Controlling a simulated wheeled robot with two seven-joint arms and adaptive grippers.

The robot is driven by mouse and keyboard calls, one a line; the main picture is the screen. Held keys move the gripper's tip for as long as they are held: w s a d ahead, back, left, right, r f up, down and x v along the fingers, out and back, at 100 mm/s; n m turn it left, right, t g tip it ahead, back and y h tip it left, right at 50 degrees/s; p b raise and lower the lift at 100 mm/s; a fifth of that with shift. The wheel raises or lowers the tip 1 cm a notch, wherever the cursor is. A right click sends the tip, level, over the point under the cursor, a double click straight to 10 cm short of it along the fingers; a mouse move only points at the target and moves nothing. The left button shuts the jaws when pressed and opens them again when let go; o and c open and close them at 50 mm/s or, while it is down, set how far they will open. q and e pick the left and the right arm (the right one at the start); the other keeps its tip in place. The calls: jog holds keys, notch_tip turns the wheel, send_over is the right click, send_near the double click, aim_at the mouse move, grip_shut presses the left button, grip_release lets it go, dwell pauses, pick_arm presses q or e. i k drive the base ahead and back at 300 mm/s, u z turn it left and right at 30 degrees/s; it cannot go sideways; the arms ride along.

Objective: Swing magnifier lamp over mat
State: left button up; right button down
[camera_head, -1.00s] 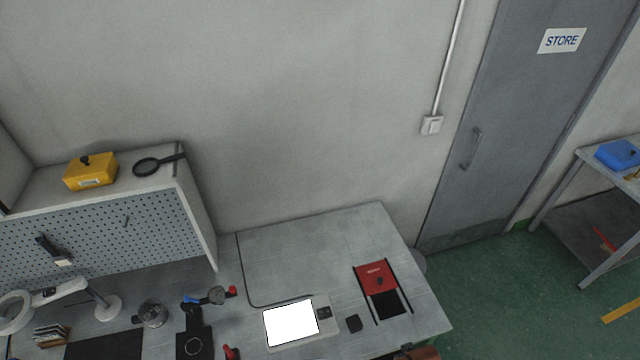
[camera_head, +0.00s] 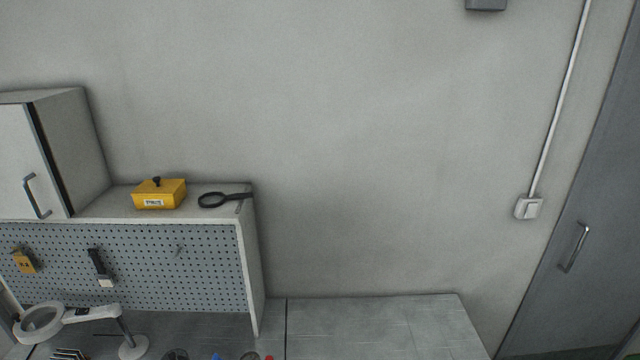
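The white magnifier lamp (camera_head: 90,314) stands at the lower left of the head view. Its ring-shaped head (camera_head: 41,322) points left, and a short post joins its arm to a round base (camera_head: 133,347) on the bench. The mat is not in view now; the bottom edge of the picture cuts off the bench front. Neither of my grippers is in view.
A pegboard (camera_head: 150,265) with hanging tools rises behind the lamp. Its top shelf holds a yellow box (camera_head: 159,194) and a black hand magnifier (camera_head: 223,199). A wall cabinet (camera_head: 50,155) is at left. The bench top (camera_head: 380,325) at right looks clear.

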aim_at(63, 317)
jog(key=u, duration=0.35)
jog(key=k, duration=0.45)
jog(key=u, duration=0.95)
jog(key=k, duration=0.85)
jog(key=u, duration=0.4)
jog(key=i, duration=0.55)
jog(key=z, duration=0.4)
jog(key=k, duration=0.3)
jog(key=u, duration=1.9)
jog(key=i, duration=1.8)
jog(key=z, duration=0.55)
jog(key=i, duration=0.95)
jog(key=z, duration=1.65)
jog(key=i, duration=0.7)
jog(key=z, duration=0.6)
